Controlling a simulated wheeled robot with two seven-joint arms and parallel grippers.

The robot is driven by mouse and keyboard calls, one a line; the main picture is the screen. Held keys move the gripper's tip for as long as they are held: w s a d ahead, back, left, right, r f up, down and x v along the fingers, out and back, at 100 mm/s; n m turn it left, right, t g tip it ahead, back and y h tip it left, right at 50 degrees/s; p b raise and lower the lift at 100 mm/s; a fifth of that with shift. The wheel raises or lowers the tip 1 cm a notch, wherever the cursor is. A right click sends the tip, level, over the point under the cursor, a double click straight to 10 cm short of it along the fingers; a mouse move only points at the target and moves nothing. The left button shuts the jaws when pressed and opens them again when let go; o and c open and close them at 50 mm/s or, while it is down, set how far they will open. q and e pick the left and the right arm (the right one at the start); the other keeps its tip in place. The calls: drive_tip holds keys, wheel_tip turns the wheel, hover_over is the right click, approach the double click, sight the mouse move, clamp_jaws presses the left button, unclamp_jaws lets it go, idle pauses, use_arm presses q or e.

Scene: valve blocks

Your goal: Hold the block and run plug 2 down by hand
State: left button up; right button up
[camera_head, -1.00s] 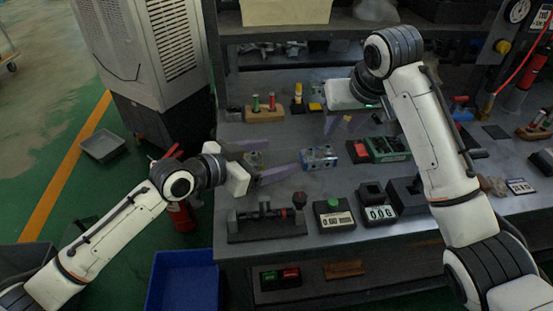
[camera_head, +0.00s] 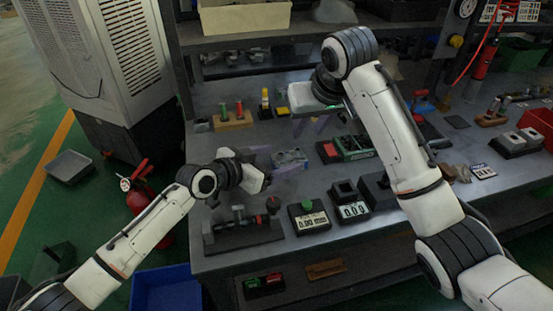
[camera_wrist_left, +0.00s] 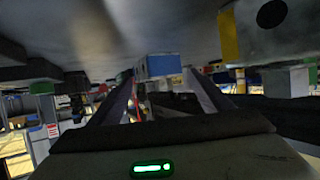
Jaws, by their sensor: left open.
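The valve block (camera_head: 291,158), small and grey-blue, sits on the bench. In the left wrist view its blue side (camera_wrist_left: 160,66) shows beyond and between the two fingers. My left gripper (camera_head: 276,164) is open at the block's left side, its fingers pointing at it; contact cannot be made out. My right gripper (camera_head: 311,126) hangs behind and slightly right of the block, with two purple fingers apart and nothing clear between them. Two small upright plugs (camera_head: 239,110) stand in a wooden holder (camera_head: 233,123) at the back left. Which plug is number 2 cannot be read.
A dark clamp fixture (camera_head: 242,236) and a display box with a green button (camera_head: 309,218) stand at the front edge. A black and green box (camera_head: 355,148) stands right of the block. A blue bin (camera_head: 168,290) is on the floor. A shelf hangs behind.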

use_arm(q)
drive_tip(key=c, duration=1.8)
drive_tip(key=o, duration=1.5)
